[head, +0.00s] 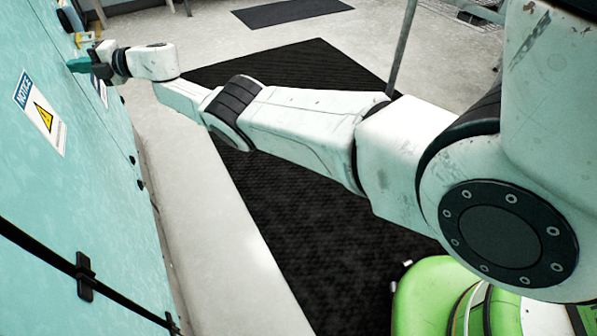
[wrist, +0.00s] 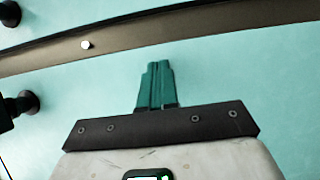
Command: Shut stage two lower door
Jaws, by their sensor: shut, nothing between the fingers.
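A teal cabinet front (head: 90,190) with a notice label (head: 40,113) fills the left of the head view. I cannot tell which of its panels is the stage two lower door. My gripper (head: 78,65) is at the far upper part of this front, with its teal fingers close to the surface. In the wrist view the fingers (wrist: 156,68) are shut together and empty, pointing at a teal panel (wrist: 230,70). A dark strip (wrist: 190,30) with a small bolt crosses above them. Whether the fingertips touch the panel is unclear.
Black knobs (wrist: 22,103) stick out at the left of the wrist view. A dark seam with a black hinge-like fitting (head: 84,277) crosses the near cabinet front. A black floor mat (head: 310,230) lies beyond, mostly clear.

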